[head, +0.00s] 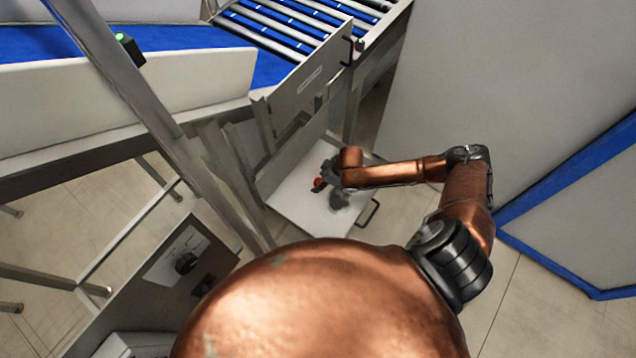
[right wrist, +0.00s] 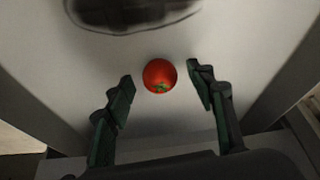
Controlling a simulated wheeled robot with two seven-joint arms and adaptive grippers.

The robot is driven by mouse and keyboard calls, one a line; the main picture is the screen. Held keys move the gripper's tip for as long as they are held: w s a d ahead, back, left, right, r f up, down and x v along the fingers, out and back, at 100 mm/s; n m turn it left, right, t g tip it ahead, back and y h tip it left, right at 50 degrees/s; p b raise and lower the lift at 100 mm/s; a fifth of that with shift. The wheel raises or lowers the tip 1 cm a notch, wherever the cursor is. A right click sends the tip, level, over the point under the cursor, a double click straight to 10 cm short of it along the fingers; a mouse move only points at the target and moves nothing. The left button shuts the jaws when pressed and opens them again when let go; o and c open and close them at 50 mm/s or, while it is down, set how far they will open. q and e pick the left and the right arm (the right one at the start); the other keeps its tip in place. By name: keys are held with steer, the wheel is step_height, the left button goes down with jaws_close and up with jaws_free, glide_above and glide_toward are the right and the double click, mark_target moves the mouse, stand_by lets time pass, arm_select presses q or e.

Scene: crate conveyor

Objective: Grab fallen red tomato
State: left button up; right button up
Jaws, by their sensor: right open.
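In the right wrist view my right gripper (right wrist: 159,85) is open, with one green-padded finger on each side of the tomato and a gap on both sides. The tomato is near the fingertips, between or slightly beyond them. My left gripper is not in view.
The white tray (head: 290,212) has raised walls and a handle (head: 369,212), under the roller conveyor (head: 290,25). Metal posts stand at its left. A grey panel (head: 500,90) with blue edging stands to the right. A dark oval (right wrist: 130,10) shows on the tray surface.

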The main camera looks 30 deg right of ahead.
steer(key=shift+f, duration=0.1)
steer(key=c, duration=1.1)
steer(key=shift+c, duration=0.2)
